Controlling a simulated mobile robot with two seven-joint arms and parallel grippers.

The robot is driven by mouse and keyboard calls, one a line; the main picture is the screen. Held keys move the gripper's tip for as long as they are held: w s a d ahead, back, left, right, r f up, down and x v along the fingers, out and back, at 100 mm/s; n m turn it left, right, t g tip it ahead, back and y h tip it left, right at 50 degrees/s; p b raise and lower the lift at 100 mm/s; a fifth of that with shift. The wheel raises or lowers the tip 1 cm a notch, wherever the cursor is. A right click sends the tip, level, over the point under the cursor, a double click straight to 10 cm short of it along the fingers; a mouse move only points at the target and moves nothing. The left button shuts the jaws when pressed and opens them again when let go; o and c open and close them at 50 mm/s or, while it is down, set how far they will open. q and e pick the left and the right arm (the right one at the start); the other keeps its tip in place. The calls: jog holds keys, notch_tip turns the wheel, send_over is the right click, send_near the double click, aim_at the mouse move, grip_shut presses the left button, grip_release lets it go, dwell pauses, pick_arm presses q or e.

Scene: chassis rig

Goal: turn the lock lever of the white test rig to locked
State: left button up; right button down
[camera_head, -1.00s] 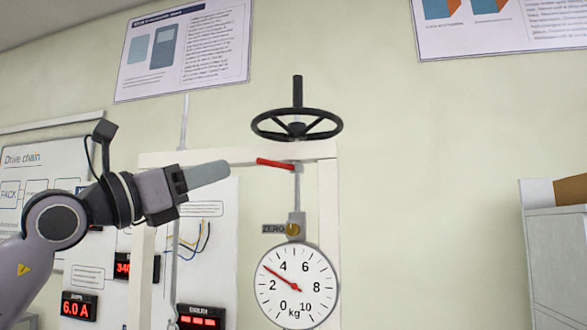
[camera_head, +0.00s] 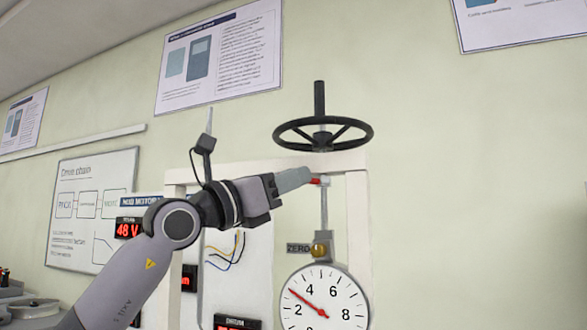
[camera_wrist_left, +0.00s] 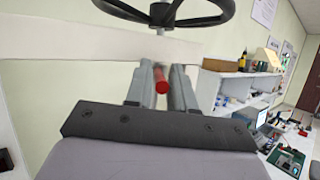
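The white test rig is a white frame (camera_head: 357,215) with a black handwheel (camera_head: 323,133) on top and a hanging dial scale (camera_head: 325,304). The red lock lever (camera_head: 316,181) sits just under the top beam; most of it is hidden behind my fingers in the head view. My left gripper (camera_head: 308,178) reaches it from the left. In the left wrist view the red lever (camera_wrist_left: 161,80) points towards me between the two fingers of my left gripper (camera_wrist_left: 162,70), which stand apart on either side of it. I cannot tell whether either finger touches it. My right gripper is out of view.
The handwheel hangs close above the fingers, also in the left wrist view (camera_wrist_left: 168,12). A panel with displays and wires (camera_head: 225,250) stands behind my left arm. A bench with tools (camera_wrist_left: 290,130) is at the right in the wrist view.

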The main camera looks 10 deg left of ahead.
pick_arm(q)
jog(key=shift+w+d+r, duration=0.15)
jog(key=shift+w+d, duration=0.15)
grip_shut()
